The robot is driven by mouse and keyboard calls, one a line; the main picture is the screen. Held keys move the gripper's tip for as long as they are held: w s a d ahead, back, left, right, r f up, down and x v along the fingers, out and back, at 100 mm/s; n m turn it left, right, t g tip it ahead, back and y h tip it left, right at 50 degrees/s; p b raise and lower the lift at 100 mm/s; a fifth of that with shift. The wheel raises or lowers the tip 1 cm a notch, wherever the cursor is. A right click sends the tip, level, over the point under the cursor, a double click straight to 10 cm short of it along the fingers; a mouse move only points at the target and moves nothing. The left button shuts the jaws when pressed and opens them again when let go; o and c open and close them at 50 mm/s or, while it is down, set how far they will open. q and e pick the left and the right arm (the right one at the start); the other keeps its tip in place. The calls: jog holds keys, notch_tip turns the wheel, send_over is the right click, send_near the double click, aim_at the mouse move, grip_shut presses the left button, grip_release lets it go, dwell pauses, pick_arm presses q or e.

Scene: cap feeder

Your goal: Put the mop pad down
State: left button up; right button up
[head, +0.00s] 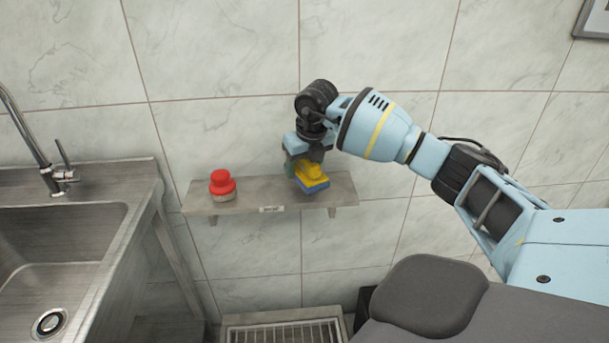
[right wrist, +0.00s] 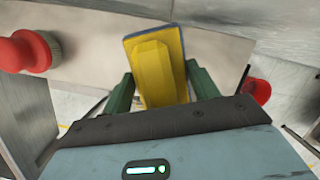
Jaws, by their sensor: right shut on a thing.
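The mop pad (head: 312,176) is a yellow block with a blue underside. In the head view it is at the right half of a small wall shelf (head: 245,198), under my right gripper (head: 301,165). My right gripper is shut on it. In the right wrist view the yellow pad (right wrist: 160,70) sits between the two green fingers (right wrist: 158,92), with the shelf surface (right wrist: 95,60) behind it. I cannot tell whether the blue underside touches the shelf. My left gripper is not in view.
A red-handled brush (head: 222,186) stands on the left part of the shelf. A small label is on the shelf's front edge. A steel sink (head: 70,235) is at the left. A floor grate (head: 285,333) lies below. The middle of the shelf is free.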

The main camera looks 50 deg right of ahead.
aim_at(305, 175)
jog(key=shift+w+d, duration=0.2)
notch_tip(305, 175, down, 3)
jog(key=shift+f, duration=0.25)
jog(key=shift+f, duration=0.2)
jog(key=o, duration=1.3)
jog(key=shift+r, duration=0.1)
jog(key=v, duration=1.2)
jog(key=shift+r+p, duration=0.1)
jog(key=shift+p, duration=0.3)
